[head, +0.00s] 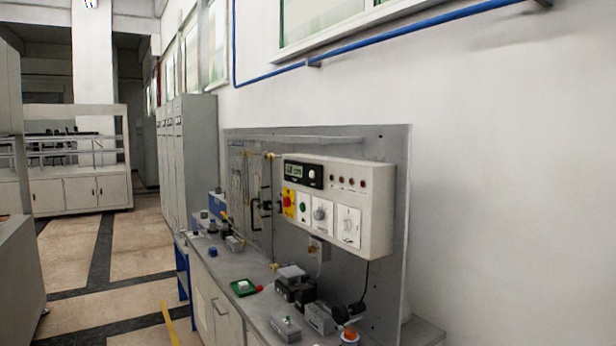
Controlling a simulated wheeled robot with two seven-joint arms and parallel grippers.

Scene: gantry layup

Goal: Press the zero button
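A white control box (375,205) is mounted on a grey upright panel (390,150) above a workbench. At its upper left is a black display unit (304,173) with a lit green screen (295,170) and a small round white control (312,174). Below it are a red button on a yellow plate (288,202), a green button (303,206) and two rotary knobs (321,214) (348,224). Several small dark red indicators (351,181) run along the upper right. No zero label is legible. Neither of my grippers is in view.
The grey workbench (222,262) holds a green tray (244,289), dark blocks (295,284), grey devices (286,327) and an orange-topped item (349,335). Tall grey cabinets (185,150) stand behind. Open tiled floor (110,262) lies to the left, and a white wall to the right.

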